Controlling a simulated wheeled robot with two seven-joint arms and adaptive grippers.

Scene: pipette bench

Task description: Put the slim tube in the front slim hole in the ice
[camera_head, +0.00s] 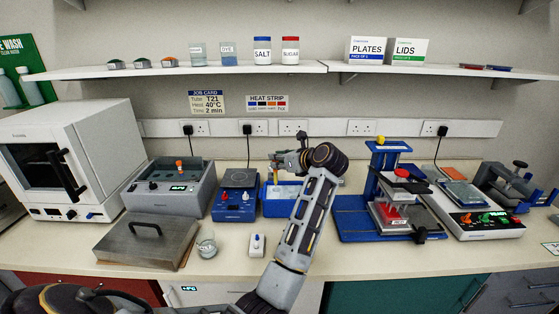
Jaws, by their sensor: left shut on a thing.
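My left gripper (279,163) is at the middle of the bench, over the blue ice box (274,211). It is shut on a small slim tube (274,177), which shows yellowish and roughly upright above the pale ice. Whether the tube's lower end touches the ice or is in a hole I cannot tell. The holes in the ice are too small to make out, and my left forearm covers the right part of the box. My right gripper is not in view.
Left of the ice box stands a blue device with a dark top plate (238,179), then a grey heater block (172,190). A glass beaker (207,243) and a white switch box (257,245) stand in front. A blue press (385,205) stands to the right.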

